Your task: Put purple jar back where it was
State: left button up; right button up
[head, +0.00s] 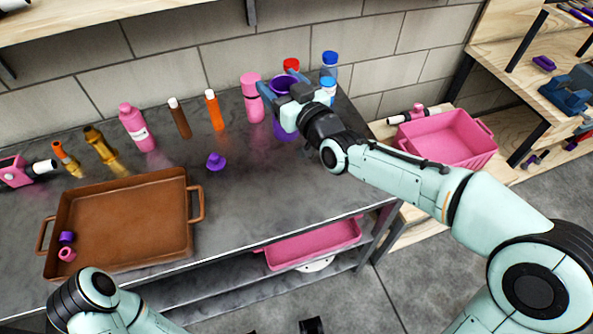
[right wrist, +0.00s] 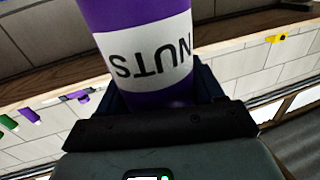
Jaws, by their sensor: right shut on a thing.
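The purple jar (head: 280,84) is at the back right of the grey table in the head view, among other jars. My right gripper (head: 283,90) is shut on it, with a finger on each side. In the right wrist view the purple jar (right wrist: 140,40) fills the upper middle, with a white label reading NUTS upside down. Its top looks open in the head view.
Red-capped (head: 291,65) and blue-capped containers (head: 329,60) stand close by. A pink bottle (head: 252,98) is just left. A purple lid (head: 216,161) lies on the table (head: 260,190). A brown tray (head: 130,220) is at left, a pink bin (head: 450,137) at right. The table's middle is clear.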

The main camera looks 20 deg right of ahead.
notch_tip(320, 180, down, 20)
jog(key=b, duration=0.2)
jog(key=shift+r, duration=0.15)
jog(key=shift+f+b, duration=0.2)
jog(key=shift+b, duration=0.25)
jog(key=o, duration=1.4)
jog(key=shift+r, duration=0.1)
jog(key=v, duration=1.2)
jog(key=shift+s+a+r, duration=0.1)
jog(key=shift+r, duration=0.05)
